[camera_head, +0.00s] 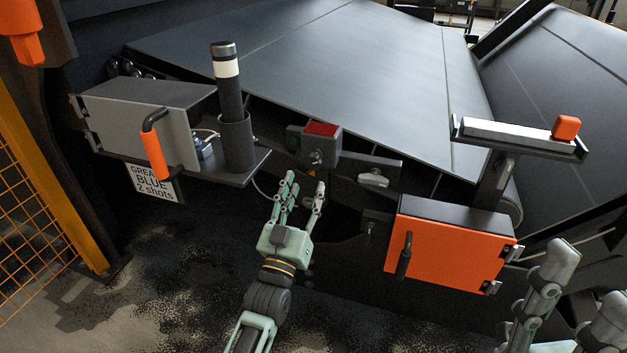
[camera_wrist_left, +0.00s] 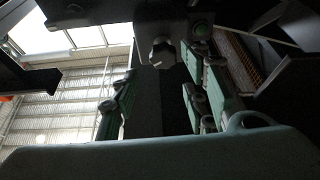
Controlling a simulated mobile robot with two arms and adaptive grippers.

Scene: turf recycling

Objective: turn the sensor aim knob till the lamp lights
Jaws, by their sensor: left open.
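The small grey sensor box (camera_head: 330,143) with a red top stands below the large belt in the head view. A pale knob (camera_head: 317,157) is on its front; the knob (camera_wrist_left: 163,52) also shows in the left wrist view. A dull green round spot (camera_wrist_left: 202,27) beside it may be the lamp; I cannot tell whether it is lit. My left gripper (camera_head: 305,184) is open, its fingertips just below the knob. In the left wrist view the fingers (camera_wrist_left: 158,76) stand either side of the knob, apart from it. My right gripper (camera_head: 585,275) is at the lower right, fingers apart, partly cut off.
A grey cabinet (camera_head: 135,118) with an orange handle and a dark post (camera_head: 229,90) with a white band stand on a shelf at left. An orange box (camera_head: 445,251) is right of my left gripper. A yellow post (camera_head: 50,190) and mesh fence edge the left.

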